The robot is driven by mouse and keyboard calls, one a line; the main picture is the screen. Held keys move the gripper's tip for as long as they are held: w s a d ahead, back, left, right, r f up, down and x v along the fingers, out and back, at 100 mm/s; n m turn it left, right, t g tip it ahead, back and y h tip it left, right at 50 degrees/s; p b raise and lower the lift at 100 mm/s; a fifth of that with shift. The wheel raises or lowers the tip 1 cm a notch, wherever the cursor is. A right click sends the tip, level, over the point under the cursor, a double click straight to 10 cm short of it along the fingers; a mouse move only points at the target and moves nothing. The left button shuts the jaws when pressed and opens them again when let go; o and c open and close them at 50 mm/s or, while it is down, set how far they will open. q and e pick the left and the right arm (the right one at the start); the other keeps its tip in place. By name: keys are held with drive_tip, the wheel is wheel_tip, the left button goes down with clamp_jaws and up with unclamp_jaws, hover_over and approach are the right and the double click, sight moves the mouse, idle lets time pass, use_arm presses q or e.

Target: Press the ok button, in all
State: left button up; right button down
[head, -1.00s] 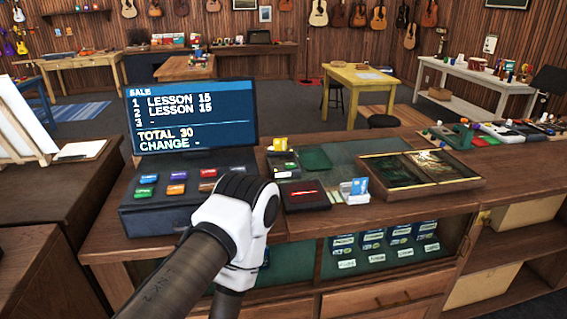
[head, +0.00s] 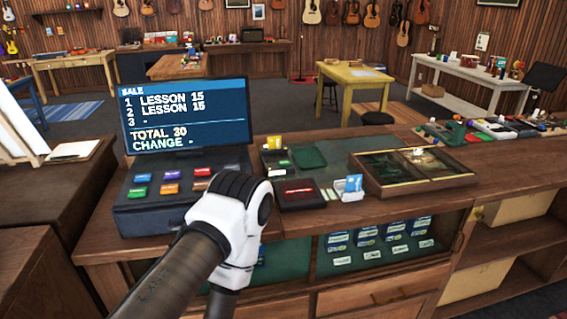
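The cash register (head: 150,222) stands on the left of the counter with several coloured buttons on its sloped top. I see a blue button (head: 143,178), a purple button (head: 173,174), a green button (head: 139,191) and an orange button (head: 171,188). More reddish buttons lie to their right, beside my arm. Button labels are too small to read, so I cannot tell which is ok. The screen (head: 186,115) shows SALE, two LESSON 15 lines, TOTAL 30 and CHANGE with a dash. My bent arm overlaps the register's right side; neither gripper shows.
Right of the register are a dark device with a red display (head: 299,192), a blue card in a holder (head: 354,184) and a compartmented wooden case (head: 415,170). The wooden counter (head: 330,218) has a bare front strip.

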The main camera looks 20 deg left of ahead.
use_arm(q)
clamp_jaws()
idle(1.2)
